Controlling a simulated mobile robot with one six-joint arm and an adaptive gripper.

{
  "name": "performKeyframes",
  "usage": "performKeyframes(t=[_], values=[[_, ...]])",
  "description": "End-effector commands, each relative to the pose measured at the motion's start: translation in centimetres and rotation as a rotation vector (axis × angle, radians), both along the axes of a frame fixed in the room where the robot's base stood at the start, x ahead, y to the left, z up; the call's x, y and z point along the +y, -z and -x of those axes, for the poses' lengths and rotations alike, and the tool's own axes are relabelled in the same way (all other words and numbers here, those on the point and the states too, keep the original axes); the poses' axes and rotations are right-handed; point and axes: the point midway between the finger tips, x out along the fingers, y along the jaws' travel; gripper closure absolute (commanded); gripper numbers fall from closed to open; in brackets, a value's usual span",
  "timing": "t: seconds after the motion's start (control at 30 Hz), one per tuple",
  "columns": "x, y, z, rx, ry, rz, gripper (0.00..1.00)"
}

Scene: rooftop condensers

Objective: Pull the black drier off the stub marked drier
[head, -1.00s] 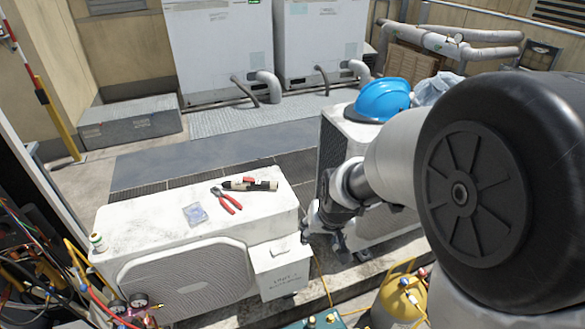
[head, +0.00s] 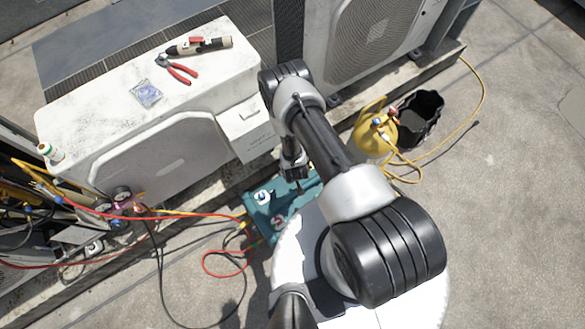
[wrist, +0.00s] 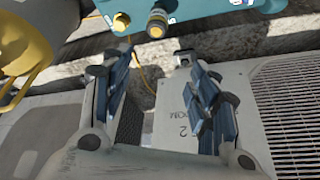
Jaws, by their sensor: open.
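I cannot make out a black drier or a stub marked drier in these views. My gripper (wrist: 162,75) is open and empty in the wrist view, its blue-grey fingers wide apart. It faces the side of a pale condenser unit (wrist: 180,120) with partly legible black lettering. A small metal fitting (wrist: 183,60) shows near the right fingertip, too small to identify. In the head view my gripper (head: 294,168) hangs beside the condenser's small side box (head: 243,130), close to a teal machine (head: 262,215). The teal machine also shows at the top of the wrist view (wrist: 195,12), with brass ports.
Pliers (head: 180,70), a black-and-beige tool (head: 205,45) and a clear packet (head: 146,94) lie on the condenser. A yellow tank (head: 372,140), a black bin (head: 418,118) and hoses (head: 215,265) crowd the ground. Concrete is clear at right (head: 520,220).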

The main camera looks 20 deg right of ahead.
Motion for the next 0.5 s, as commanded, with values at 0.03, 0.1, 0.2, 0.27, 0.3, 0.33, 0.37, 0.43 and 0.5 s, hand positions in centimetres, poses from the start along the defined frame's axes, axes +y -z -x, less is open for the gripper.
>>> performKeyframes(t=[0.03, 0.1, 0.2, 0.27, 0.3, 0.33, 0.37, 0.43, 0.5], values=[[-0.2, 1.2, 1.2, 0.003, 0.001, 0.004, 0.45], [-0.4, 2.1, 2.0, 0.000, 0.003, 0.008, 0.45], [-0.5, 2.8, 2.5, -0.002, 0.004, 0.010, 0.45], [-0.5, 3.3, 2.3, -0.002, 0.005, 0.010, 0.45], [-0.6, 3.7, 2.2, -0.003, 0.005, 0.011, 0.45], [-0.6, 4.1, 2.0, -0.003, 0.005, 0.011, 0.45], [-0.6, 4.5, 1.9, -0.002, 0.005, 0.010, 0.45], [-0.7, 5.7, 1.4, -0.002, 0.005, 0.010, 0.45], [-0.8, 7.1, 0.9, -0.002, 0.005, 0.010, 0.45]])
